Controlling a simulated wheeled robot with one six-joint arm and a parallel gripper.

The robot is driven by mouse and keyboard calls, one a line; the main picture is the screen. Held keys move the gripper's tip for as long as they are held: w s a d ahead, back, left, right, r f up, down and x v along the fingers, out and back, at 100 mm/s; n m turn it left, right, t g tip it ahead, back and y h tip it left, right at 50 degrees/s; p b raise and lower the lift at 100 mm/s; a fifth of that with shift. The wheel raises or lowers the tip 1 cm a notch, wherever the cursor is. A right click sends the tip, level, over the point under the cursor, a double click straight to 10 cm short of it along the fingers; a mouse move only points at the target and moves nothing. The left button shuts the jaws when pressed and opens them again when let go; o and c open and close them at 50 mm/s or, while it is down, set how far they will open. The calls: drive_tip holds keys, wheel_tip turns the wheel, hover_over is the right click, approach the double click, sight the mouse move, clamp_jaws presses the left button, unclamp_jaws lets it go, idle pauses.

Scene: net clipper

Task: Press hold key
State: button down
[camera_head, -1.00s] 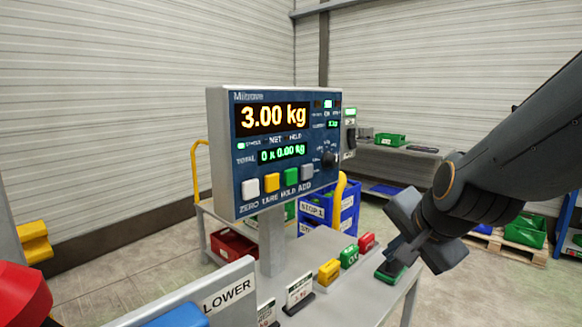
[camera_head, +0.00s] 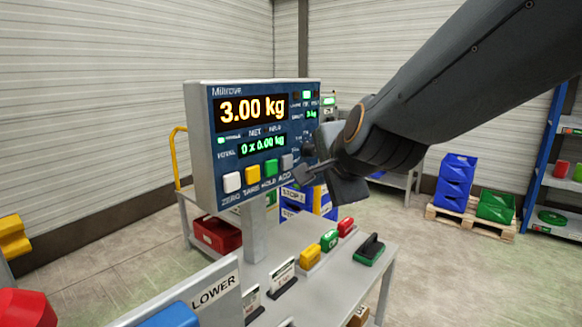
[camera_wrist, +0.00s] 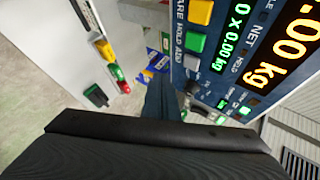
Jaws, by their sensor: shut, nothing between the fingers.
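The scale indicator (camera_head: 205,150) stands on a post and reads 3.00 kg, with 0 x 0.00 kg on the total line. Its lower row has a white, a yellow, a green and a grey key. The green hold key (camera_head: 270,168) is third from the left, and it also shows in the wrist view (camera_wrist: 196,44). My gripper (camera_head: 299,176) is shut and empty, just right of the grey key (camera_head: 287,162) in the head view. Its fingers point towards the panel. I cannot tell the exact gap to the panel.
Below on the bench are yellow, green and red blocks (camera_head: 329,240) and a green-based black-handled item (camera_head: 369,249). A sign reading LOWER (camera_head: 213,291) stands at the front. Blue bins (camera_head: 456,180) sit on a pallet at the right.

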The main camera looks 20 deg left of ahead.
drive_tip(key=p, duration=0.5)
approach(277, 173)
wheel_tip(277, 173, down, 3)
drive_tip(key=w, duration=0.2)
drive_tip(key=shift+w+a+p, duration=0.35)
drive_tip(key=shift+w+a, duration=0.15)
drive_tip(key=shift+a, duration=0.25)
drive_tip(key=shift+a, duration=0.15)
idle(0.8)
drive_tip(key=shift+w+a, duration=0.1)
drive_tip(key=shift+a, duration=0.2)
drive_tip(key=shift+w+a+p, duration=0.1)
drive_tip(key=shift+a+p, duration=0.25)
drive_tip(key=shift+p, duration=0.1)
idle(0.6)
drive_tip(key=shift+d, duration=0.1)
drive_tip(key=shift+s+d+b, duration=0.2)
drive_tip(key=shift+d+b, duration=0.45)
drive_tip(key=shift+d, duration=0.05)
drive_tip(key=shift+s+d+b, duration=0.25)
drive_tip(key=shift+d+b, duration=0.35)
drive_tip(key=shift+d, duration=0.2)
drive_tip(key=shift+s+d+b, duration=0.25)
drive_tip(key=shift+d+b, duration=0.35)
drive_tip(key=shift+d, duration=0.2)
drive_tip(key=shift+s+d+b, duration=0.2)
drive_tip(key=shift+d+b, duration=0.4)
drive_tip(key=shift+d, duration=0.2)
